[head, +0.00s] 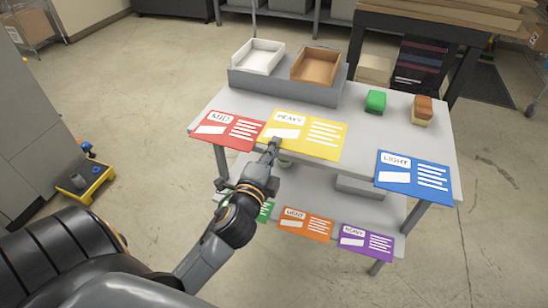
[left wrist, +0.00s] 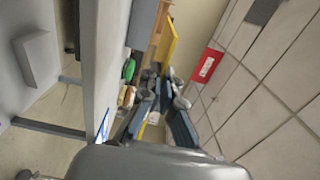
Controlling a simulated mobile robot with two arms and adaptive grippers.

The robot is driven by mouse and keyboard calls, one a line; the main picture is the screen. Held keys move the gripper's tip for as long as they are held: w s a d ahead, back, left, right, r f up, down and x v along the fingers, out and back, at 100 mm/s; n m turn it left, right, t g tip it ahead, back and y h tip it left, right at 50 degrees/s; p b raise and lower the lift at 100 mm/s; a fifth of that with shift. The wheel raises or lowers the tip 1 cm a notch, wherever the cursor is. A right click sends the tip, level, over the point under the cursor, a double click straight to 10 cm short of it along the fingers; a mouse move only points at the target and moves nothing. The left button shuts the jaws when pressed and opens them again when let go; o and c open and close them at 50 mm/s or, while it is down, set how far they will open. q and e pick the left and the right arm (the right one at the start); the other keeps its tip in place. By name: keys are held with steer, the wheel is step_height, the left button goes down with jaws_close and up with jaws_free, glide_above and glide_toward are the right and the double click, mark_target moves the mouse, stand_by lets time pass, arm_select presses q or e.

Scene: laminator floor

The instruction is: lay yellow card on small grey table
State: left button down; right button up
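The yellow card (head: 318,134), marked HEAVY, appears in the head view over the front edge of the small grey table (head: 415,140). It overlaps the right end of the red card. My left gripper (head: 275,145) meets its near edge and looks shut on it. In the left wrist view the yellow card (left wrist: 168,42) shows nearly edge-on at the fingertips (left wrist: 162,78), a little off the tabletop (left wrist: 98,70). The exact contact between fingers and card is too small to see well. My right gripper is in neither view.
A red card (head: 233,132) and blue card (head: 415,170) lie along the table's front edge. White (head: 259,53) and brown (head: 318,63) trays stand at the back, green (head: 376,98) and brown-topped (head: 423,108) blocks at right. Orange (head: 306,222) and purple (head: 366,240) cards are on the lower shelf.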

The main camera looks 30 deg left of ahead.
arm_select(q)
steer(key=w+a+f+b, duration=0.2)
steer(key=w+a+f, duration=0.1)
steer(key=f, duration=0.5)
steer(key=shift+w+f, duration=0.3)
steer(key=shift+f, duration=0.1)
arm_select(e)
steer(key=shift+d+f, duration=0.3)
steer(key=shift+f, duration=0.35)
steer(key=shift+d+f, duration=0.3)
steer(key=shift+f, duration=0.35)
arm_select(q)
steer(key=shift+f+b, duration=0.25)
steer(key=shift+b, duration=0.15)
steer(key=c, duration=1.5)
jaws_free()
steer(key=shift+r, duration=0.1)
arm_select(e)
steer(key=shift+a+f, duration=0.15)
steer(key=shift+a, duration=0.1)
